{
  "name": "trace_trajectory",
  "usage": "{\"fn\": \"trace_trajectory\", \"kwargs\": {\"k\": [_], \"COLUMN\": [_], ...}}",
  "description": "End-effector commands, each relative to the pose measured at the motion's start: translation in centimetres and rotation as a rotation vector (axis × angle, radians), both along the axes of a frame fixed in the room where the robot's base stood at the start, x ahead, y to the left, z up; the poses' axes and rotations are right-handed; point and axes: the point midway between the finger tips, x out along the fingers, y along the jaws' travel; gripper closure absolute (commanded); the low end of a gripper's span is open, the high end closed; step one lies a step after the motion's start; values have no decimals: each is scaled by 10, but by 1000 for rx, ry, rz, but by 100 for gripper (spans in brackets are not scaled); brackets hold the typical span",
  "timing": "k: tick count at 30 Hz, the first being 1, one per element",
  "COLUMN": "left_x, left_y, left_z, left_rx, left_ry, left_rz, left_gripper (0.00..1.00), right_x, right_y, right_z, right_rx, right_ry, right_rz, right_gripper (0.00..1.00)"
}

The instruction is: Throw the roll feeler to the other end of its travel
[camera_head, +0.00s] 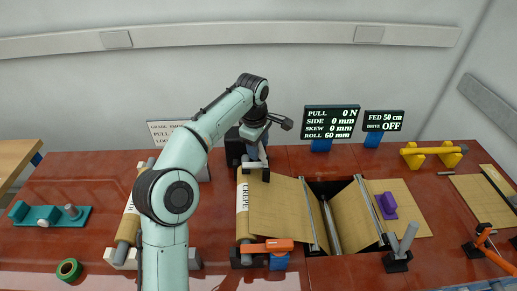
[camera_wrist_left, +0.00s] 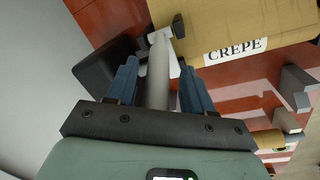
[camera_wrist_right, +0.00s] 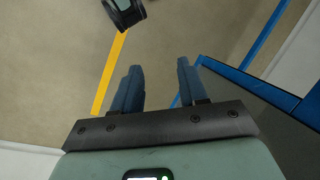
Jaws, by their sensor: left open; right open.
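My left gripper (camera_head: 256,155) is at the far end of the roll marked CREPE (camera_head: 243,208), beside a dark block (camera_head: 235,147). In the left wrist view its two blue fingers (camera_wrist_left: 158,88) stand open on either side of a grey rod (camera_wrist_left: 158,75). The rod seems to be the roll feeler's lever, though I cannot be sure. Gaps show between rod and fingers. The rod's root is unclear; the CREPE roll also shows in the left wrist view (camera_wrist_left: 215,20). My right gripper (camera_wrist_right: 155,85) is open and empty over the floor, out of the head view.
A display (camera_head: 331,121) reads PULL 0 N and ROLL 60 mm; another (camera_head: 383,121) reads DRIVE OFF. A grey-handled lever (camera_head: 402,245) and a purple block (camera_head: 386,206) are to the right. My left arm hides part of the left side.

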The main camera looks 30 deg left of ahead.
Motion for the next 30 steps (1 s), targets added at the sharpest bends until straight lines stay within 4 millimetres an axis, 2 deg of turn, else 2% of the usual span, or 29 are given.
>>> {"fn": "trace_trajectory", "kwargs": {"k": [3,11,12,16,17,30], "left_x": [1,2,2,2,2,2], "left_y": [0,0,0,0,0,7], "left_z": [-7,-7,-7,-7,-7,-4], "left_rx": [0,0,0,0,0,33], "left_ry": [0,-2,-1,-1,-1,18], "left_rz": [0,0,0,0,0,1], "left_gripper": [48,48,52,94,100,100], "right_x": [-1,-1,-1,-1,-1,4], "right_y": [0,0,0,0,0,0], "right_z": [-2,-1,-1,-1,-1,4], "right_rx": [0,0,0,0,0,0], "right_ry": [1,0,0,0,0,-6], "right_rz": [0,0,0,0,0,0], "right_gripper": [57,57,57,57,57,57]}}
